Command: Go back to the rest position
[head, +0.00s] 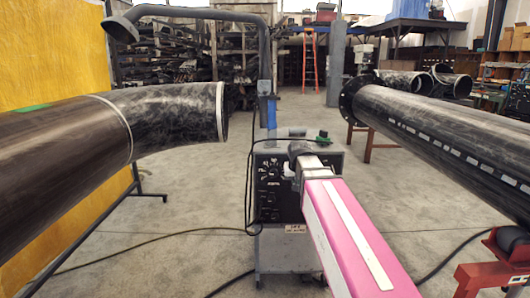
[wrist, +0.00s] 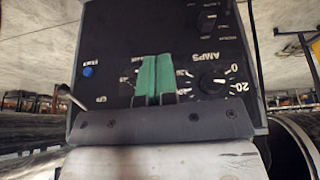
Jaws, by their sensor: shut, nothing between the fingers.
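My gripper (wrist: 155,79) shows in the wrist view with its two green fingers pressed together and nothing between them. It is in front of the dark control panel (wrist: 108,50) of a machine, which appears upside down there. A dial (wrist: 213,84) marked AMPS is just right of the fingers, and a blue button (wrist: 89,72) is to their left. In the head view my pink arm reaches forward to the welding machine (head: 268,190). The fingers cannot be made out clearly there. Whether they touch the panel cannot be told.
A flanged pipe (head: 440,135) lies on the right, and a large pipe with an elbow (head: 165,118) on the left. A red stand (head: 490,272) is at lower right. Cables (head: 160,237) cross the floor. A yellow panel (head: 50,55) stands at left. Open concrete floor lies behind the machine.

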